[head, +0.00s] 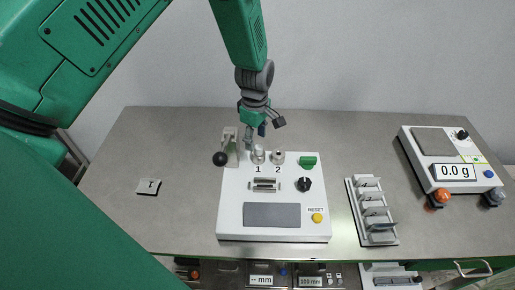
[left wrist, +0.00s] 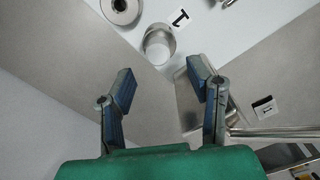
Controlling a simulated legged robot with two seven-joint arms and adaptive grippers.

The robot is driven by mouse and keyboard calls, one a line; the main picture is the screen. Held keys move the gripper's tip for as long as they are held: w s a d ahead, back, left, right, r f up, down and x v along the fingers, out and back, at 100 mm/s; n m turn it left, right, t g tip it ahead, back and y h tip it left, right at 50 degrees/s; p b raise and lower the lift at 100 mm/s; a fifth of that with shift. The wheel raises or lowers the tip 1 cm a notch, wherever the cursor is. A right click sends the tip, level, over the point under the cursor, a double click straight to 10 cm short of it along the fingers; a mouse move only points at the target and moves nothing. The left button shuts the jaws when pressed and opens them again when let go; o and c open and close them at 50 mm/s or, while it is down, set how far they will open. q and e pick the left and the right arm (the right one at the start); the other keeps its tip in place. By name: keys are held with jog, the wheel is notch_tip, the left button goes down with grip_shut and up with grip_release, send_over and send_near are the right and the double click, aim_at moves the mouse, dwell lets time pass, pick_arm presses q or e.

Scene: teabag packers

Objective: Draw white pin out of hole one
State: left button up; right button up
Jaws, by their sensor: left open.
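The white test box (head: 228,205) has two short round metal posts at its back edge, over the labels 1 and 2. Post one (head: 258,155) holds a pale, round-topped piece, seen from above in the left wrist view as the white pin (left wrist: 159,47) beside the printed 1. Post two (head: 278,157) has a metal ring with a dark centre (left wrist: 121,8). My left gripper (head: 256,133) is just behind and above post one. Its two blue-grey fingers (left wrist: 163,84) are spread and empty, with the pin ahead of the gap, apart from both. My right gripper is out of view.
A lever with a black knob (head: 220,159) stands left of the posts. A slotted rack (head: 374,212) and a scale (head: 450,158) reading 0.0 g stand to the right. A small tile (head: 148,186) lies left. The table between tile and box is clear.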

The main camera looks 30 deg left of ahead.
aim_at(259, 146)
pick_arm(q)
jog(key=f, duration=0.1)
jog(key=d+f, duration=0.1)
jog(key=f, duration=0.1)
jog(key=shift+f, duration=0.25)
jog(key=shift+d, duration=0.4)
jog(key=shift+a, duration=0.15)
jog(key=c, duration=1)
jog(key=shift+a+f, duration=0.1)
jog(key=shift+a, duration=0.25)
jog(key=shift+c, duration=0.2)
grip_shut()
